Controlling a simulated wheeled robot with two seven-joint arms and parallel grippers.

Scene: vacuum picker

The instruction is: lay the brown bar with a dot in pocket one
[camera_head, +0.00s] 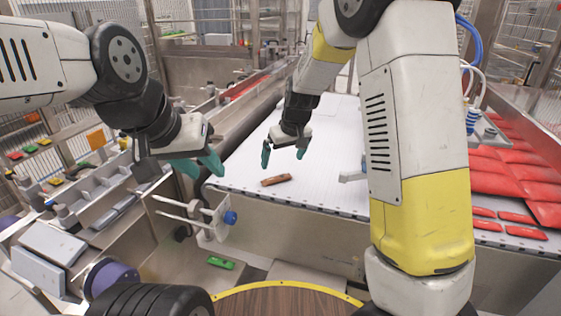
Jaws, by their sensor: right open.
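A small brown bar (276,180) lies flat on the white conveyor belt (335,183), near its front edge. A dot on it is too small to make out. My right gripper (283,157) hangs above and just behind the bar, teal fingers apart and pointing down, with nothing between them. My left gripper (204,170) is to the left, over the gap beside the belt. Its teal fingers look apart and empty. I cannot tell which place is pocket one.
Red packs (510,170) lie in rows at the right. A metal bracket with a blue knob (230,217) stands at the belt's front left corner. A green bar (221,263) lies lower down. Several small coloured pieces (30,149) sit at the far left.

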